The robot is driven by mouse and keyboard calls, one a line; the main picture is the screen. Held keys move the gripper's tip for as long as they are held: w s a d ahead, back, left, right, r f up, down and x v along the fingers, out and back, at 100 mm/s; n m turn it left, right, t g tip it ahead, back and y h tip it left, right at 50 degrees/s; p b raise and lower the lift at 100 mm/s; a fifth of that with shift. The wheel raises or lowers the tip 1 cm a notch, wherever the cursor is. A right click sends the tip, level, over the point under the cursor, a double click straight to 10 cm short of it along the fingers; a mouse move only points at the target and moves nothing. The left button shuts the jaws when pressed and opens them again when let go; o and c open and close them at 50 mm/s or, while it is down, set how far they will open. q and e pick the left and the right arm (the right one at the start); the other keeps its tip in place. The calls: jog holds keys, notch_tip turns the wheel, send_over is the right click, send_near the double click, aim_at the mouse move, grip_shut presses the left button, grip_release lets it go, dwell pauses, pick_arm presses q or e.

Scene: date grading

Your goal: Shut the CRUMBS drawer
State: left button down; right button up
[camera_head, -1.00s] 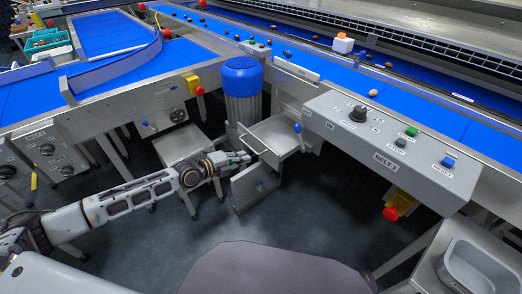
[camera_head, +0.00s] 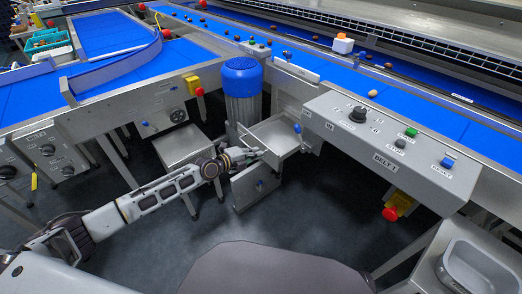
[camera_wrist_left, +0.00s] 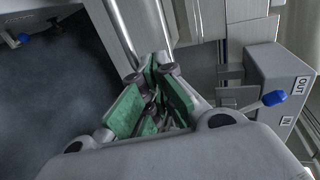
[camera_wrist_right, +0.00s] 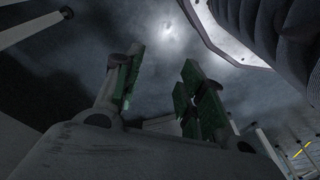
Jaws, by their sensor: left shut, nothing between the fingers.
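A grey metal unit with an open-topped tray (camera_head: 277,134) stands out below the belt frame, beside the blue-capped motor. No CRUMBS label is readable, so I cannot tell for sure which part is that drawer. My left gripper (camera_head: 254,154) is at the near left edge of the tray; contact is unclear. In the left wrist view its green-padded fingers (camera_wrist_left: 152,103) are shut and empty, close to metal bars. My right gripper (camera_wrist_right: 160,88) shows only in its wrist view, fingers apart and empty.
A blue-tipped lever (camera_wrist_left: 274,97) stands by a box marked OUT and IN. The motor (camera_head: 241,95) is left of the tray. A control box (camera_head: 380,140) marked BELT 1 overhangs at right. Dark floor (camera_head: 310,205) is free in front.

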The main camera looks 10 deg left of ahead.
aim_at(267, 148)
pick_arm(q)
jog(key=shift+w+d, duration=0.8)
jog(key=shift+w, duration=0.2)
jog(key=shift+w+d, duration=0.1)
pick_arm(e)
jog(key=shift+s+d+f, duration=0.1)
jog(key=shift+d+f, duration=0.05)
jog(key=shift+f, duration=0.45)
jog(key=shift+s+d+f, duration=0.1)
jog(key=shift+f, duration=0.5)
pick_arm(q)
jog(key=shift+w, duration=0.1)
pick_arm(e)
jog(key=shift+w+r, duration=0.15)
